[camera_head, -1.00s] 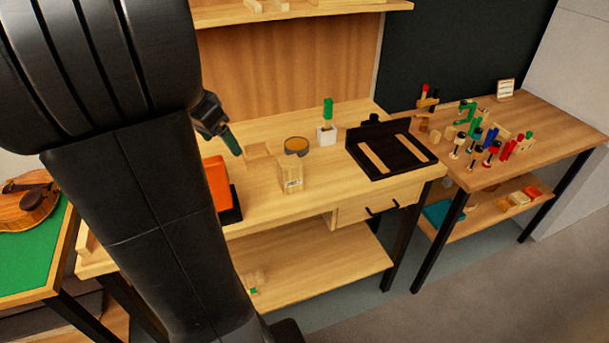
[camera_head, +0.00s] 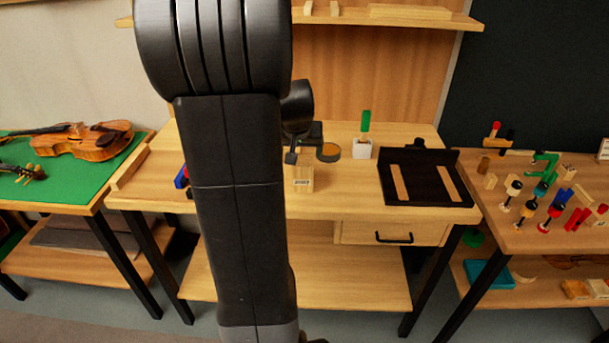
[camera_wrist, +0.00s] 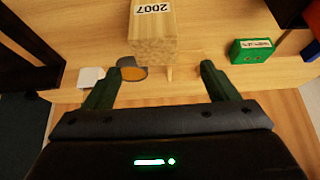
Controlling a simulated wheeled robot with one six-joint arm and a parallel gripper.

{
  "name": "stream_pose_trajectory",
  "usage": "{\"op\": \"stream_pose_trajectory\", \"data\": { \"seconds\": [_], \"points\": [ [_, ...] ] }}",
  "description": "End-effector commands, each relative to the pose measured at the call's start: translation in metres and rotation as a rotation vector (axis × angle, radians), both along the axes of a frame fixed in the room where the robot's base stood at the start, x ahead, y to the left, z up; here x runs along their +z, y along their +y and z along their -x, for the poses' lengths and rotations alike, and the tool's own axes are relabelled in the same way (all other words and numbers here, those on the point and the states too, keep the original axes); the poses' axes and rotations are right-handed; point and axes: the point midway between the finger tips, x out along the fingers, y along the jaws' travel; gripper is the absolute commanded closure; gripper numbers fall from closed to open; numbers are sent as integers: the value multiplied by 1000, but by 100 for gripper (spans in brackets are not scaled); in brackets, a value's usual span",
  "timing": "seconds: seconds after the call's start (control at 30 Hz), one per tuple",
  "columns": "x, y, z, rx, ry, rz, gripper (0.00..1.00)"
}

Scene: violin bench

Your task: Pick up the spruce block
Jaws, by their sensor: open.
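The pale wooden block (camera_head: 300,184) stands upright near the front of the middle bench in the head view, with a small label on it. In the wrist view the block (camera_wrist: 153,42) shows a "2007" label and end grain, ahead of my gripper (camera_wrist: 157,80). My gripper's two dark green fingers are spread apart with nothing between them. The block is beyond the fingertips, roughly centred between them. In the head view my arm covers most of my gripper, and a dark part of it shows just above the block.
An amber round tin (camera_head: 328,152) and a white holder (camera_head: 361,150) with a green handle stand behind and right of the block. A black tray (camera_head: 384,192) lies further right. A green labelled box (camera_wrist: 252,52) shows in the wrist view. Clamps crowd the right table (camera_head: 500,225).

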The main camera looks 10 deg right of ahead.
Motion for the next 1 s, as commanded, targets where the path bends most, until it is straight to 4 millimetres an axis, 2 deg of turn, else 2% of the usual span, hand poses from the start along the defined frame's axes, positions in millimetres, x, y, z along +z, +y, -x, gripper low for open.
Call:
{"op": "stream_pose_trajectory", "data": {
  "seconds": [0.03, 0.13, 0.47, 0.7, 1.0],
  "points": [
    [-10, -2, -4, -1, 5, -1, 20],
    [-24, -4, -12, -1, 4, -1, 20],
    [-45, -8, -22, -2, 2, -1, 20],
    [-75, -15, -30, -2, 3, -1, 20],
    [-88, -17, -38, -1, 0, 0, 20]
  ]
}}
